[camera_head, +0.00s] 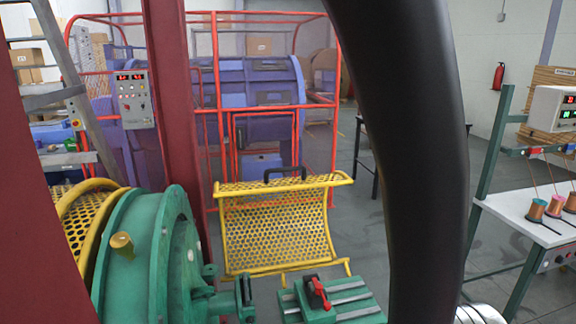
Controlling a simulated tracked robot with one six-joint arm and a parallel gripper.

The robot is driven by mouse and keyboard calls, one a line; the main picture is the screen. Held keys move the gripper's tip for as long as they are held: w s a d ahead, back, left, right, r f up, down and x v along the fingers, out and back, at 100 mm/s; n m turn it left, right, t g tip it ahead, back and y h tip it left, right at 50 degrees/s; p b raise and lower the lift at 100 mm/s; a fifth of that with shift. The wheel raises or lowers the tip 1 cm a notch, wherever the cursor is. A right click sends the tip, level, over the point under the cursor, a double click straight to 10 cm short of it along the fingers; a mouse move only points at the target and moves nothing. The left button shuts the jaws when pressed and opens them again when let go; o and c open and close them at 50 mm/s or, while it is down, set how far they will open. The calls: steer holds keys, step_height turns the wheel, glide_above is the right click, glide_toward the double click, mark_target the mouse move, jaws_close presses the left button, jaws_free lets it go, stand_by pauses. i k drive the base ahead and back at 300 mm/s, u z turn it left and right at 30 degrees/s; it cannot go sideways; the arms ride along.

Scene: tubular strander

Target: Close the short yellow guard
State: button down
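The short yellow guard (272,232) is a curved, perforated yellow panel in a tubular frame, near the middle of the view. It stands upright with its perforated face toward me. A black handle (285,174) sits on its top edge. Its lower bar is just behind a green slotted block (333,301). Another yellow perforated guard (85,215) is at the left, partly hidden by a dark red post. My gripper is not in view; a thick black curved shape, which seems to be part of my arm, crosses the right side.
A green round machine housing (150,258) stands at lower left, next to a dark red post (177,90). The green block carries a red lever (318,292). A red-framed cage is behind the guard. A bench (520,215) with copper spools is at right. Grey floor shows behind the black shape.

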mark_target(244, 192)
steer(key=u, duration=0.15)
steer(key=i, duration=1.25)
steer(key=u, duration=0.2)
